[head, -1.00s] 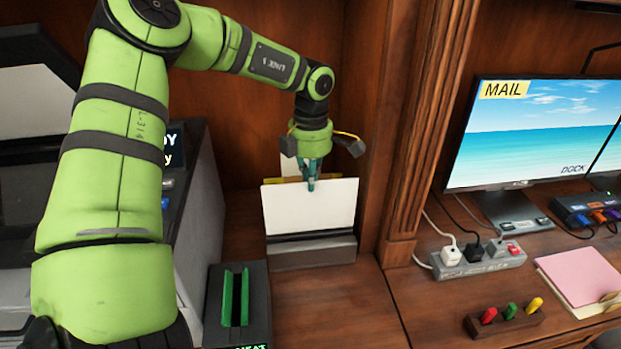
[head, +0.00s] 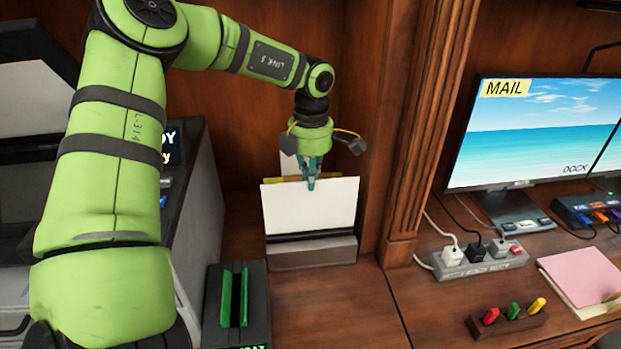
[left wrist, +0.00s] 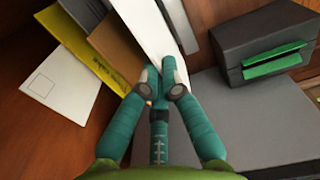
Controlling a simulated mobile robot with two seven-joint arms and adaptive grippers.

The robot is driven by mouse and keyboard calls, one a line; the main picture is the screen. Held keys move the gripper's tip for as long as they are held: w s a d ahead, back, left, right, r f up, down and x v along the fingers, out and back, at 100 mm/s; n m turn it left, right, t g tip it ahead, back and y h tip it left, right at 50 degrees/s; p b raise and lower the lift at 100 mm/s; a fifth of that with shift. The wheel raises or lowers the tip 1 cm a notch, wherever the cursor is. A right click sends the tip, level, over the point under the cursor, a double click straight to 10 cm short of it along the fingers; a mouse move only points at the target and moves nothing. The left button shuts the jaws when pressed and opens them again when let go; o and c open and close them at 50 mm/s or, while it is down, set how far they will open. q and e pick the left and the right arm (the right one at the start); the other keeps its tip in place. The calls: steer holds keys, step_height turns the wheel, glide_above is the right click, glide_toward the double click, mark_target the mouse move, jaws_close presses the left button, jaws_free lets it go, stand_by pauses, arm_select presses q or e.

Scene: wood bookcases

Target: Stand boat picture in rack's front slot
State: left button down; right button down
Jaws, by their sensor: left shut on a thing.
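A white panel (head: 310,207), which I take to be the boat picture, stands close to upright in or just above the front of the grey rack (head: 313,255). Its visible face is blank; no boat shows. My left gripper (head: 312,180) is shut on its top edge, fingers pointing down. In the left wrist view the gripper (left wrist: 160,85) pinches the white panel (left wrist: 160,35) edge-on. I cannot tell whether its lower edge is fully seated in the front slot. My right gripper is not in view.
A yellow envelope (left wrist: 88,60), a brown one and a white one (left wrist: 50,85) stand behind the panel. A black box with a green slot (head: 237,300) is at front left. A wooden post (head: 415,150) rises on the right. Bare desk (head: 335,310) lies before the rack.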

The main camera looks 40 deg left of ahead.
mark_target(311, 207)
arm_select(q)
steer(key=shift+b, duration=0.3)
stand_by(0.5)
steer(key=shift+f+b, duration=3.9)
steer(key=shift+f, duration=0.45)
steer(key=c, duration=1.4)
jaws_free()
steer(key=shift+o, duration=0.2)
steer(key=shift+r, duration=0.1)
steer(key=shift+r, duration=0.1)
step_height(311, 207, up, 12)
